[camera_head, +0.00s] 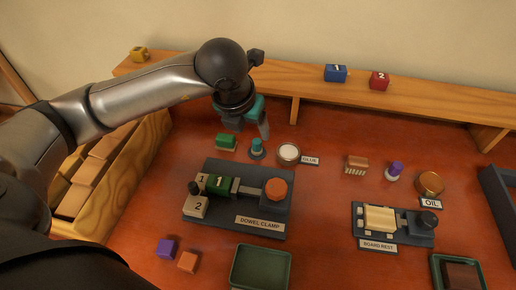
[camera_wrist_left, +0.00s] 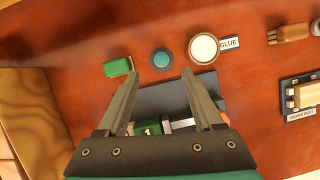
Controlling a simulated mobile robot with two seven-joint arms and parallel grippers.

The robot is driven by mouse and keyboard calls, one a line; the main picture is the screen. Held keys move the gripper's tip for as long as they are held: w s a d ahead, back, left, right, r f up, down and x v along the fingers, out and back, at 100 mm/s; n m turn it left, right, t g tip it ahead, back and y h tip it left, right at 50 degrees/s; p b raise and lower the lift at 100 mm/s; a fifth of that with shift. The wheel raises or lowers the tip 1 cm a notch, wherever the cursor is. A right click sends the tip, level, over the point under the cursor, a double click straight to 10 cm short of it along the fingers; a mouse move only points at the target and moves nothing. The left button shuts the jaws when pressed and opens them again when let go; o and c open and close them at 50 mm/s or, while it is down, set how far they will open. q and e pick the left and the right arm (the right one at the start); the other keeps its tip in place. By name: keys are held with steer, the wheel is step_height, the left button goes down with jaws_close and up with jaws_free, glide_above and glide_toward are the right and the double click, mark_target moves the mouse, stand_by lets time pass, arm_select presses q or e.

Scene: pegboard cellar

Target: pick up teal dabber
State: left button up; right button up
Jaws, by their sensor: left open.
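The teal dabber (camera_head: 256,149) stands on the red-brown table between a green block (camera_head: 226,141) and the round glue pot (camera_head: 288,153). In the left wrist view the dabber (camera_wrist_left: 161,60) shows from above as a teal disc with a dark rim, just beyond my fingertips. My left gripper (camera_head: 262,130) is above the table close to the dabber; in the wrist view its fingers (camera_wrist_left: 160,80) are spread with nothing between them. The dabber stands apart from the fingers. My right gripper is in neither view.
The dowel clamp (camera_head: 240,222) lies in front of the dabber, and the board rest (camera_head: 395,244) is to the right. A brush (camera_head: 356,165), a purple-topped dabber (camera_head: 394,171) and an oil tin (camera_head: 430,184) stand at right. A wooden shelf (camera_head: 300,85) runs along the back.

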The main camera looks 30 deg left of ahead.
mark_target(256, 142)
arm_select(q)
steer(key=x, duration=0.2)
steer(key=shift+w+f, duration=0.1)
steer(key=shift+f, duration=0.2)
steer(key=b+x, duration=0.1)
steer(key=x, duration=0.3)
steer(key=shift+w+d+f, duration=0.15)
steer(key=shift+f, duration=0.15)
steer(key=shift+w+f, duration=0.2)
steer(key=shift+f, duration=0.25)
steer(key=c, duration=0.7)
jaws_close()
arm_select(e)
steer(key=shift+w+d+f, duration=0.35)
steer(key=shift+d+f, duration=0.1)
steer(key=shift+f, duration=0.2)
